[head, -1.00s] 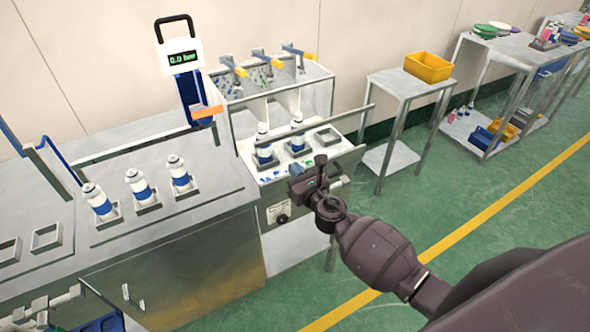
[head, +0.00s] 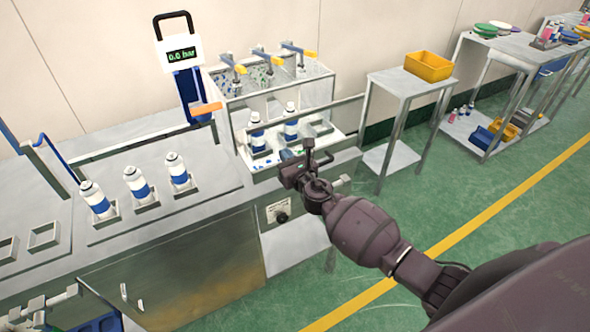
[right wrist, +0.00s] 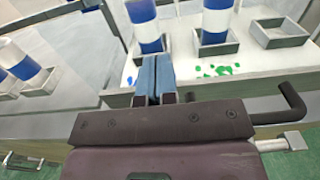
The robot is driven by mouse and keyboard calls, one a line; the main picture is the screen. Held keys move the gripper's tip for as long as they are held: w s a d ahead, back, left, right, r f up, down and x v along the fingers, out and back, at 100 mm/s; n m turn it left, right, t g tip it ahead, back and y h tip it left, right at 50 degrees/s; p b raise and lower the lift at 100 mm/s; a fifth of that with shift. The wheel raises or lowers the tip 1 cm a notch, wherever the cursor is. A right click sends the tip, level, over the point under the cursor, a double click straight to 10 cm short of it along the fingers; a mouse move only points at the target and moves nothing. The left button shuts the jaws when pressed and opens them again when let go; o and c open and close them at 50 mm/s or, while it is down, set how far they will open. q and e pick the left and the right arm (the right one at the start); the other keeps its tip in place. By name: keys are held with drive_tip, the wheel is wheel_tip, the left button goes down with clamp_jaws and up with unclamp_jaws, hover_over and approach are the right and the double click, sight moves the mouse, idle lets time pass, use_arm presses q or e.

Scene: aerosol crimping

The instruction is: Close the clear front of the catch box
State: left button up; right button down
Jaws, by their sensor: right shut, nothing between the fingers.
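The catch box (head: 228,88) stands on the bench, with a row of valves with yellow handles on top. A long grey rail (head: 345,102) crosses its front and seems to be the edge of the clear front; the clear panel itself is hard to make out. Inside stand two white and blue cans (head: 291,130), also in the right wrist view (right wrist: 217,25). My right gripper (head: 287,158) is shut and empty, low before the box opening. Its blue fingers (right wrist: 155,75) point at the white floor inside; contact with the front cannot be told.
Several cans (head: 137,185) stand in holders on the bench left of the box. A gauge (head: 181,55) reads 0.0 bar. A side table (head: 400,82) with a yellow bin (head: 428,67) stands to the right. Green floor (head: 470,190) is clear at right.

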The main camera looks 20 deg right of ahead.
drive_tip(key=w+b, duration=0.1)
drive_tip(key=w, duration=0.3)
drive_tip(key=w+b, duration=0.2)
drive_tip(key=w, duration=0.2)
drive_tip(key=w+a+b, duration=0.1)
drive_tip(key=w, duration=0.3)
drive_tip(key=shift+w+f+b, duration=0.25)
drive_tip(key=shift+w+b, duration=0.05)
drive_tip(key=shift+b, duration=0.05)
drive_tip(key=shift+w+r, duration=0.1)
drive_tip(key=shift+w, duration=0.45)
drive_tip(key=shift+r+b, duration=0.25)
drive_tip(key=shift+b, duration=0.05)
use_arm(q)
wheel_tip(320, 180, down, 7)
drive_tip(key=s, duration=0.2)
drive_tip(key=shift+g, duration=0.3)
use_arm(e)
drive_tip(key=shift+w+r, duration=0.1)
drive_tip(key=shift+r, duration=0.05)
